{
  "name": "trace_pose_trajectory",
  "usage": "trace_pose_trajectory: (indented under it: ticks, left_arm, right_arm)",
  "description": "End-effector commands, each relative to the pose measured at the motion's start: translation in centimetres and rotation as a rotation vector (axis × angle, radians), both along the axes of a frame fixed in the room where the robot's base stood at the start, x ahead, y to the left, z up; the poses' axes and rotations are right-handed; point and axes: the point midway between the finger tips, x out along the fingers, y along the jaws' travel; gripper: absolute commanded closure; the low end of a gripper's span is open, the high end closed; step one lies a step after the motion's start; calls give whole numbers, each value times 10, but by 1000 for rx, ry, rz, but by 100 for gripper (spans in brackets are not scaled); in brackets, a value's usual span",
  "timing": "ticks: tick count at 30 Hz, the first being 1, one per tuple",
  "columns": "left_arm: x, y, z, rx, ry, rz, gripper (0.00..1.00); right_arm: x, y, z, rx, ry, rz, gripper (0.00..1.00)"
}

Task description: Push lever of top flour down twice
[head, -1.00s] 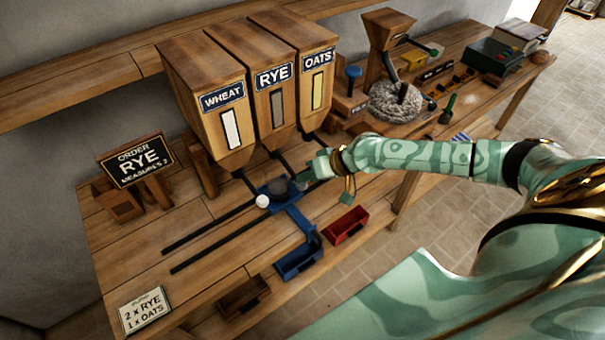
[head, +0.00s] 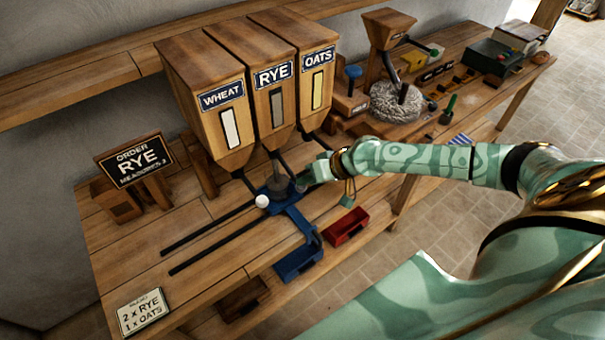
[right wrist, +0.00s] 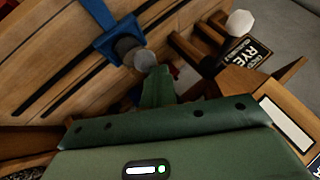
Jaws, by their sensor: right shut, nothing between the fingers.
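Three wooden hoppers stand side by side, labelled WHEAT (head: 222,125), RYE (head: 272,110) and OATS (head: 319,90). A blue carriage (head: 270,206) with a white ball (head: 262,201) sits on dark rails below the RYE hopper. A grey round piece (head: 279,188) rests on it, with a narrow grey shape rising toward the spout. My right gripper (head: 308,178) is shut and empty, just right of this piece. In the right wrist view, its green fingers (right wrist: 158,86) lie close to a grey knob (right wrist: 145,60); contact is unclear. My left gripper is out of view.
An ORDER RYE sign (head: 137,163) stands at the left. A card (head: 143,312) reading 2 x RYE, 1 x OATS lies at the front left. A mill (head: 396,102) stands at the back right.

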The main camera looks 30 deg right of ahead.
Motion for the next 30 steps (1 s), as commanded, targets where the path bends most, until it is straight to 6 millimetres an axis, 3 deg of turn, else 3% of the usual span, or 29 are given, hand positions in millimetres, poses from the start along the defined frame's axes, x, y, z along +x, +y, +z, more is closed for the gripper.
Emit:
trace_pose_trajectory:
  ticks: [18,30]
  left_arm:
    - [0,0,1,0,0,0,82]
    - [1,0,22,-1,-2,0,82]
  right_arm:
    - [-1,0,0,-1,2,1,100]
    - [0,0,23,0,0,0,100]
